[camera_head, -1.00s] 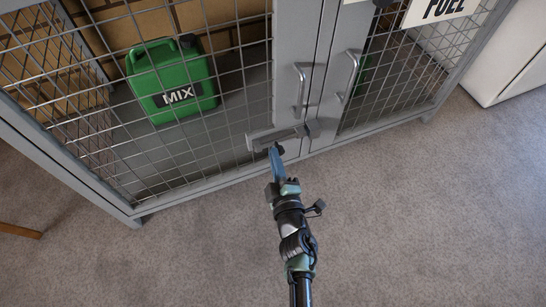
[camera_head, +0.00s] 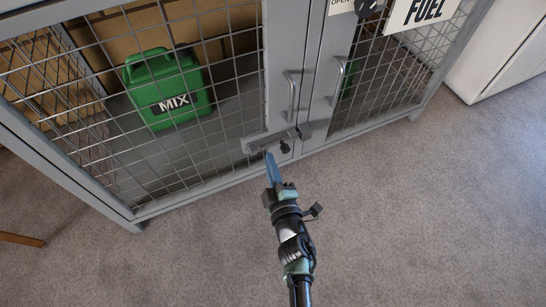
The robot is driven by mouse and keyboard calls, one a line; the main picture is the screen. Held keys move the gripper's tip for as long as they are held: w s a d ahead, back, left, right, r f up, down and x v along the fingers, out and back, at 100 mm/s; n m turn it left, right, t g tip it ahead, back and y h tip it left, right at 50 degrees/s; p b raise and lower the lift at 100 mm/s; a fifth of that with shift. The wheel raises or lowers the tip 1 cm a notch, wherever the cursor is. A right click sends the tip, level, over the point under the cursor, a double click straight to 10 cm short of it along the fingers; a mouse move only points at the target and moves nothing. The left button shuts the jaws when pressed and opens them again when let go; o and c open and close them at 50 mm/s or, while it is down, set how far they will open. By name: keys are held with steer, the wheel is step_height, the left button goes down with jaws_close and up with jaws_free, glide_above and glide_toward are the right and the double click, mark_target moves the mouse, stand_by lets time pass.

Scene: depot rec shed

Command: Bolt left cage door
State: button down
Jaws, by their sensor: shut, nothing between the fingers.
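The left cage door (camera_head: 282,50) is a grey frame with wire mesh and looks closed beside the right door (camera_head: 320,85). A grey bolt (camera_head: 262,142) is mounted low on the left door, with a dark knob (camera_head: 285,147) hanging below its bar. A darker block (camera_head: 305,130) sits at its right end, by the seam between the doors. I cannot tell whether the bar is inside that block. My gripper (camera_head: 270,157) is shut and empty. Its blue fingertips are just below the bolt, left of the knob, and look apart from the knob.
Upright handles (camera_head: 291,97) stand out from both doors above the bolt. A green MIX can (camera_head: 168,90) is behind the left mesh. A FUEL sign (camera_head: 425,12) and a dark dial (camera_head: 366,8) are upper right. Carpet (camera_head: 420,220) in front is clear. A white cabinet (camera_head: 510,55) stands right.

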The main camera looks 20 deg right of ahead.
steer(key=p+v, duration=0.2)
steer(key=v, duration=0.5)
steer(key=shift+s, duration=0.45)
